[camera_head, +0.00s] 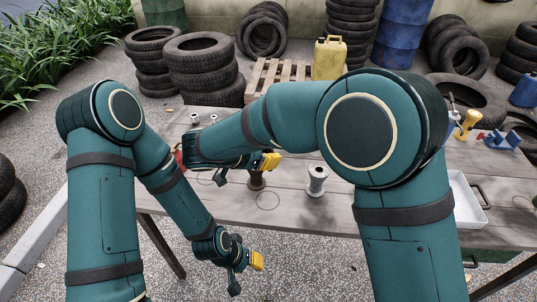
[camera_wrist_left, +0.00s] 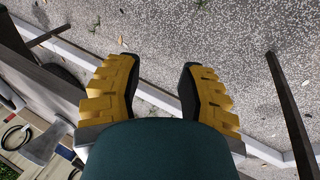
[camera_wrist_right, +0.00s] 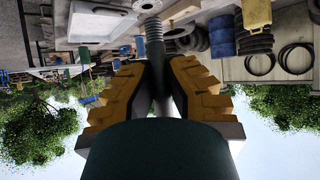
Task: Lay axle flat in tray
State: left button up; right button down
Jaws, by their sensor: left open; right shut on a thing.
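My right gripper (camera_wrist_right: 158,80) is shut on a grey rod with a ribbed or threaded part (camera_wrist_right: 155,45), which I take to be the axle. In the right wrist view it runs up from between the yellow fingers towards a pale round flange. A white tray (camera_head: 478,222) is at the table's right, partly hidden behind my right arm. My left gripper (camera_wrist_left: 158,85) is open and empty, over the ground in front of the table.
Tyres (camera_head: 205,65), a pallet and a yellow can (camera_head: 329,58) stand behind. The table's front middle has free room.

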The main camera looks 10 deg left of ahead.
pick_arm(q)
jog(key=shift+s+d+f, duration=0.15)
jog(key=shift+s, duration=0.35)
jog(key=shift+s+d+f, duration=0.1)
jog(key=shift+s+f, duration=0.05)
jog(key=shift+s, duration=0.35)
